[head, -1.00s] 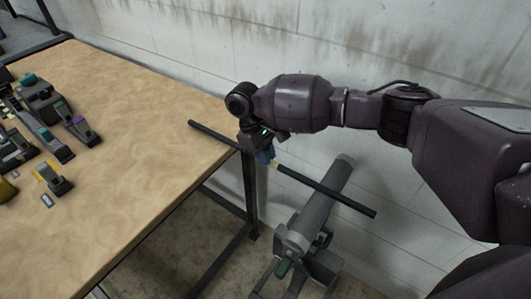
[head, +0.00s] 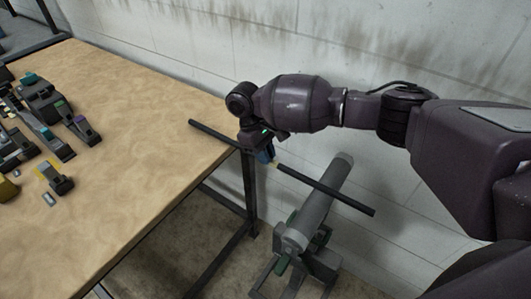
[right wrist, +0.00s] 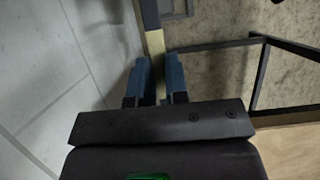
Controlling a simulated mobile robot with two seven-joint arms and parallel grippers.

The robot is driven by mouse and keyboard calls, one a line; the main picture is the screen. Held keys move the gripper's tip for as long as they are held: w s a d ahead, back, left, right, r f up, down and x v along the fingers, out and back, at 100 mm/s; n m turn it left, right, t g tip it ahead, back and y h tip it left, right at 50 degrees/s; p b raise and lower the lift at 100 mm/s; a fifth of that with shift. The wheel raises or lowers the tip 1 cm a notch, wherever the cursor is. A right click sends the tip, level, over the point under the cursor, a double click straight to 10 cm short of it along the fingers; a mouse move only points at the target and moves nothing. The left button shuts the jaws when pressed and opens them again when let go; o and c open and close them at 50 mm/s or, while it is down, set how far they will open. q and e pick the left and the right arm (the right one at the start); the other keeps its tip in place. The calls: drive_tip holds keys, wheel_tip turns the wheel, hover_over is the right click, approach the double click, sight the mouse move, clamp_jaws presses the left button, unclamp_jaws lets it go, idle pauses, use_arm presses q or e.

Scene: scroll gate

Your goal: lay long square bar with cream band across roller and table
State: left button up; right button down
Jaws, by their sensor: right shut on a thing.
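The long dark square bar (head: 325,190) spans from above the table corner, at its left end, to beyond the roller, at its right end. Its cream band (head: 276,164) shows just right of my right gripper (head: 266,154), and in the right wrist view the band (right wrist: 156,42) lies just ahead of the blue fingers. My right gripper (right wrist: 157,78) is shut on the bar near its middle. The grey roller (head: 318,203) stands right of the table (head: 150,130), under the bar's right half. I cannot tell whether the bar touches roller or table. My left gripper is out of view.
Several tools and blocks, including a yellow and grey one (head: 54,178), lie on the table's left part. The table's right part is clear. A concrete wall (head: 460,50) stands close behind the roller. A gap separates table and roller stand (head: 297,262).

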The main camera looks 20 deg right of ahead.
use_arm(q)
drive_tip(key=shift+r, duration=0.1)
use_arm(e)
drive_tip(key=shift+r, duration=0.1)
drive_tip(key=c, duration=1.1)
unclamp_jaws()
drive_tip(key=shift+o, duration=0.2)
drive_tip(key=shift+r, duration=0.1)
use_arm(q)
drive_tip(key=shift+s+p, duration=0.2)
drive_tip(key=shift+p, duration=0.15)
use_arm(e)
drive_tip(key=v, duration=1)
drive_tip(key=shift+r, duration=0.25)
